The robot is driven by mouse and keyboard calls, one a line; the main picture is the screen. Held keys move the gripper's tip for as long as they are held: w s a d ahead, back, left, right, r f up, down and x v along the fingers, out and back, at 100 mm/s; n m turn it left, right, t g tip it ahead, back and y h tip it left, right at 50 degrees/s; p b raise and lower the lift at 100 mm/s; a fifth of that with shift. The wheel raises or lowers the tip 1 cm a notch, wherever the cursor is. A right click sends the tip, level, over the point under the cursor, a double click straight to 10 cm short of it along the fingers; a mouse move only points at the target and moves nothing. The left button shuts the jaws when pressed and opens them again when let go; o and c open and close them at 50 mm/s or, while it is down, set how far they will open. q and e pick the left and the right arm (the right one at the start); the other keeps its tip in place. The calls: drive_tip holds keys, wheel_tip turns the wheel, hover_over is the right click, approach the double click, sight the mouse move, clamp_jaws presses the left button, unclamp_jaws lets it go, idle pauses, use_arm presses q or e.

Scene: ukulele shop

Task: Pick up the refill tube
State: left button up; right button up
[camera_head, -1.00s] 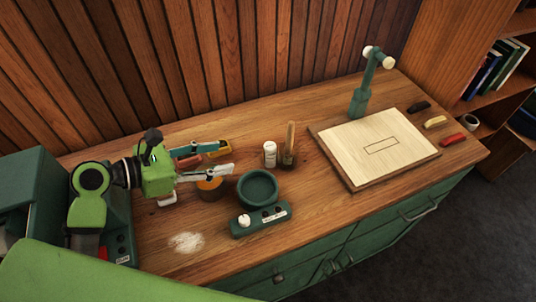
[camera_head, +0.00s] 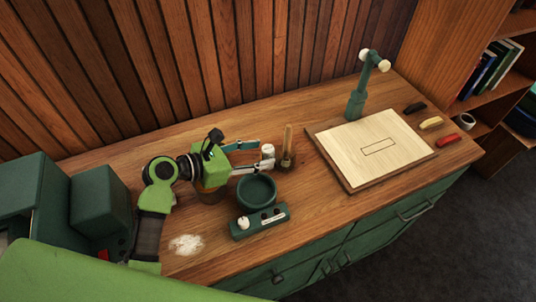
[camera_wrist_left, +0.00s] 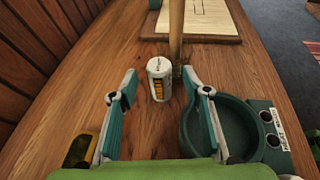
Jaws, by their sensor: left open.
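A small upright white cylinder (camera_head: 268,151) with a label, which looks like the refill tube, stands on the wooden counter. In the left wrist view its label has yellow and dark marks (camera_wrist_left: 159,80). My left gripper (camera_head: 265,156) is open, its fingers pointing right along the counter with the tips at the tube. In the left wrist view the tube appears between the two fingertips (camera_wrist_left: 162,88), near their ends. I cannot tell whether either finger touches it. My right gripper is not in view.
A wooden-handled tool (camera_head: 288,145) stands just beyond the tube. A round green bowl (camera_head: 257,203) and a green control box (camera_head: 259,221) stand close in front. A yellow-and-dark item (camera_wrist_left: 80,150) lies left of the fingers. A wooden board (camera_head: 345,180) lies to the right.

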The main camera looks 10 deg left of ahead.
use_arm(q)
drive_tip(key=shift+w+d+f, duration=0.25)
drive_tip(key=shift+w+d, duration=0.15)
drive_tip(key=shift+w, duration=0.05)
clamp_jaws()
drive_tip(key=shift+r, duration=0.15)
